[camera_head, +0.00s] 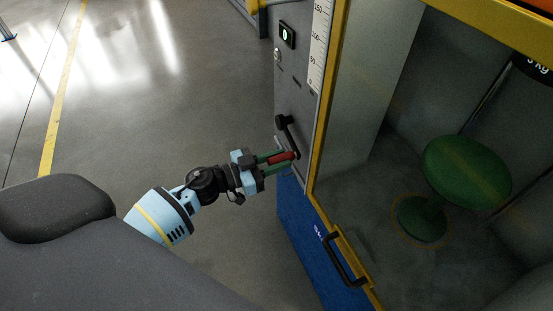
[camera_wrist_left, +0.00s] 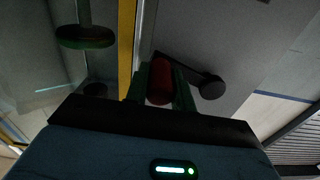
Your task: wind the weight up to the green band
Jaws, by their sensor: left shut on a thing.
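The crank (camera_head: 283,122) is a black arm on the grey side panel of the test cabinet, with a red handle (camera_head: 281,157) at its lower end. My left gripper (camera_head: 276,161) is shut on the red handle. In the left wrist view the red handle (camera_wrist_left: 159,78) lies between the two green fingers, with the black crank hub (camera_wrist_left: 211,87) to its right. A dark weight (camera_head: 538,70) marked in kg shows only partly at the top right edge, inside the cabinet. I cannot make out the green band. My right gripper is not in view.
A green round stool (camera_head: 466,172) stands inside the cabinet. A yellow frame and a black door handle (camera_head: 343,262) are close below and right of the crank. A small display (camera_head: 287,35) sits above it. The floor to the left is clear.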

